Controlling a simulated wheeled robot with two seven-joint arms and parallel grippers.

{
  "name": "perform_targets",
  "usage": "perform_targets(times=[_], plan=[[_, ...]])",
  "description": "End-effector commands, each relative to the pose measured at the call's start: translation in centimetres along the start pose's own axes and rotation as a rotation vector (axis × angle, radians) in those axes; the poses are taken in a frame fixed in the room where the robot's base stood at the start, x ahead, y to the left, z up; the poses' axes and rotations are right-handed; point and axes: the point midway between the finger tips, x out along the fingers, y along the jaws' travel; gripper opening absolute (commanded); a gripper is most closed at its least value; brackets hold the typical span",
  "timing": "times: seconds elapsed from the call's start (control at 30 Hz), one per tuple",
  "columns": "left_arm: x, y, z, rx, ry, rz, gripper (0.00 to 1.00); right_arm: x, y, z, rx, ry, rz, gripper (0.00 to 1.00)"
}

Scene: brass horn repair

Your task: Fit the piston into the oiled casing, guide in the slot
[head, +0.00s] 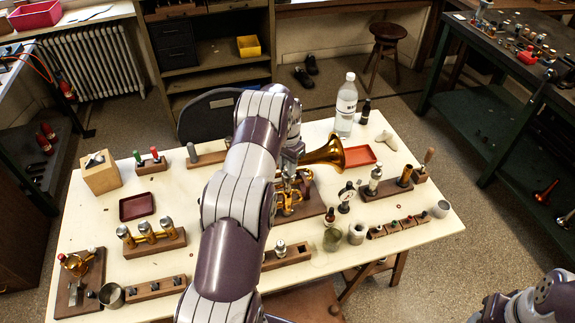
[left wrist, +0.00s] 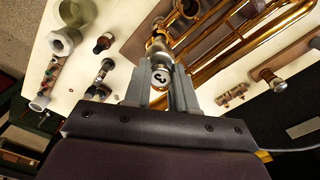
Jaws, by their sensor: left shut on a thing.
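The brass horn (head: 290,197) lies on a dark wooden block in the middle of the table, its bell (head: 325,153) pointing right. My left arm reaches over it, and in the head view the arm hides most of my left gripper. In the left wrist view my left gripper (left wrist: 162,72) is shut on the piston (left wrist: 161,77), whose round metal end with a dark mark shows between the fingers. A metal cylinder of the horn's valves (left wrist: 157,48) shows just beyond the fingertips. I cannot tell whether the piston is inside a casing, nor see the guide or slot.
Small bottles and wooden holders fill the right. Part of my right arm shows at the lower right.

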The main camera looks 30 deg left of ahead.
Motion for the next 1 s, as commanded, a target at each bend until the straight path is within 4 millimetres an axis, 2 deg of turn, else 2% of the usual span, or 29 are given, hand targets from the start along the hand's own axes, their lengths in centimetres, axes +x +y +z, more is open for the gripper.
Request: perform_targets(times=[1.0], plan=[[0.37, -0.03, 0.01, 0.0, 0.0, 0.0, 0.0, 0.72, 0.0, 0.08, 0.0, 0.0, 0.0, 0.49]])
